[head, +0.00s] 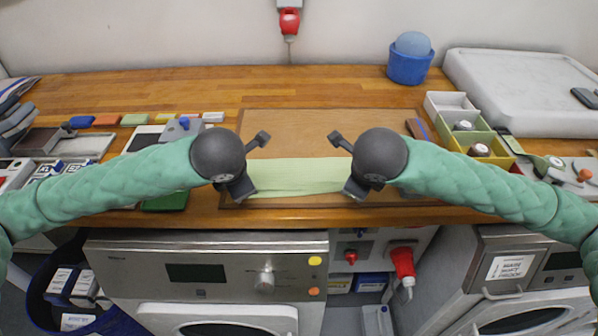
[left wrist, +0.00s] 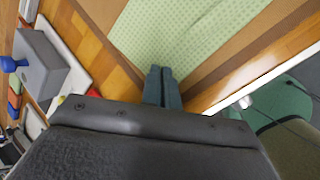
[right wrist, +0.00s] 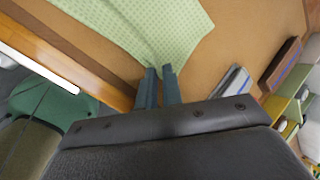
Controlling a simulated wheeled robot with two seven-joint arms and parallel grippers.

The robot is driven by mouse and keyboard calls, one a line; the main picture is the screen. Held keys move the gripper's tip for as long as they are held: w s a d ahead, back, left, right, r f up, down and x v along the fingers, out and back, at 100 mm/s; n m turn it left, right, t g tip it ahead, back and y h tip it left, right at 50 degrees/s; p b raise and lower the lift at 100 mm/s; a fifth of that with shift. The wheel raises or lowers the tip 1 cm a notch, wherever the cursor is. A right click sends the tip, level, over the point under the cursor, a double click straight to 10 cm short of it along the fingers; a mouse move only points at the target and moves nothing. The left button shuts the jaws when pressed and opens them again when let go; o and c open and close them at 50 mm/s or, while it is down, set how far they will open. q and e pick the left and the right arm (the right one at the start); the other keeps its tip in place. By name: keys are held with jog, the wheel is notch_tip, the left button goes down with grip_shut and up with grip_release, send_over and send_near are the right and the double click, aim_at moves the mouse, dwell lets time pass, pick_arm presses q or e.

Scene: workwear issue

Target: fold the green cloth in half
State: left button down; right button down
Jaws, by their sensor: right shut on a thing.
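The light green patterned cloth (head: 298,176) lies as a wide, flat strip along the front of a brown board. It also shows in the left wrist view (left wrist: 190,32) and the right wrist view (right wrist: 150,22). My left gripper (head: 247,190) is at its left front corner; in the left wrist view its fingers (left wrist: 161,72) are close together on the cloth's corner. My right gripper (head: 353,190) is at the right front corner; its fingers (right wrist: 159,70) pinch the cloth, which narrows towards the tips. The grippers and wrists hide both corners in the head view.
The brown board (head: 310,125) is bare behind the cloth. Small bins (head: 480,148) and a white tray (head: 520,90) stand to the right, with a blue pot (head: 410,65) at the back. Several small items lie to the left. The wooden counter's front edge is close.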

pick_arm(q)
jog(key=c, duration=1.6)
grip_release()
pick_arm(e)
jog(key=c, duration=1.5)
grip_release()
pick_arm(q)
jog(key=shift+o, duration=1.4)
pick_arm(e)
jog(key=shift+o, duration=0.9)
